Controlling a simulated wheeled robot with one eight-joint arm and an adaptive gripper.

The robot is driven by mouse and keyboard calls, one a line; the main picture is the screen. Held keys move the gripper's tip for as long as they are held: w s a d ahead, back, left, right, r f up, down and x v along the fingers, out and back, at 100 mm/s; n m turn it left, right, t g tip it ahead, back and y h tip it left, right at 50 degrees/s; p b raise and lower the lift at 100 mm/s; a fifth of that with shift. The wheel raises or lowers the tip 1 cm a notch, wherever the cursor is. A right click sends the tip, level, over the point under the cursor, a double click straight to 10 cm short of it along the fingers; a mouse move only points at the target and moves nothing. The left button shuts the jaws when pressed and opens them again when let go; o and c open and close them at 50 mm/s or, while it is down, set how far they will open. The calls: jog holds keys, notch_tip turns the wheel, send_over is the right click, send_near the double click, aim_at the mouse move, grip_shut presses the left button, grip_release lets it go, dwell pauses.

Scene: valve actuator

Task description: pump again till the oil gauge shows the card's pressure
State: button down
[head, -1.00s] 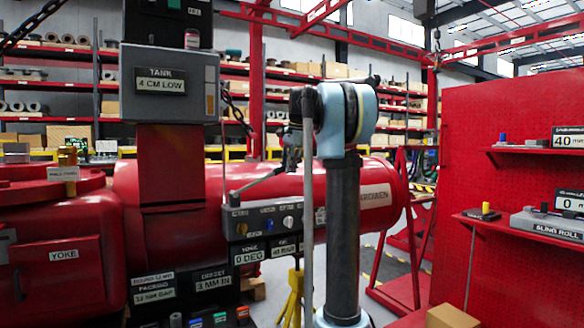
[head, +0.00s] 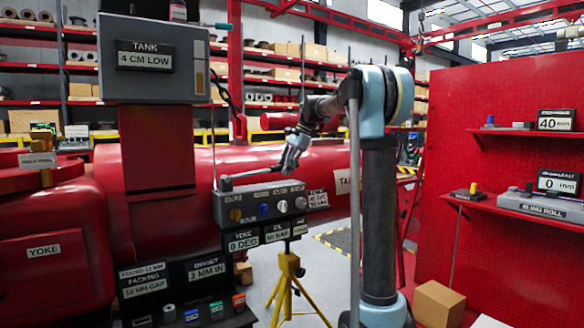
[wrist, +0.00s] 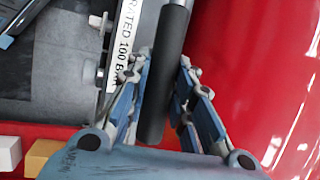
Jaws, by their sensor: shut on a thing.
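The pump lever (head: 246,175) rises gently to the right from the grey pump panel (head: 262,207) in the head view. My gripper (head: 289,161) is at its right end. In the wrist view the lever's dark grip (wrist: 166,90) lies between the two fingers of my gripper (wrist: 164,68), which is shut on it. The oil gauge display (head: 277,235) hangs under the panel and seems to read 50 BAR, in small print.
The red tank (head: 250,160) runs behind the lever, close to my gripper. A yellow tripod (head: 288,285) stands under the panel. A yoke display (head: 242,241) reads 0 DEG. A red pegboard (head: 500,90) with shelves and a cardboard box (head: 438,304) are on the right.

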jog(key=c, duration=1.4)
grip_release()
jog(key=v, duration=1.2)
jog(key=shift+s+a, duration=0.1)
jog(key=shift+a, duration=0.05)
jog(key=c, duration=0.7)
jog(key=s+a+r+t+h, duration=0.1)
jog(key=r, duration=0.1)
jog(key=s+r+t+h, duration=0.1)
jog(key=r+h, duration=0.1)
jog(key=s+a+r+t+h, duration=0.1)
jog(key=s+r, duration=0.1)
jog(key=shift+a+r+m, duration=0.35)
jog(key=shift+r+m, duration=0.05)
grip_shut()
jog(key=x, duration=1.4)
jog(key=shift+d, duration=0.3)
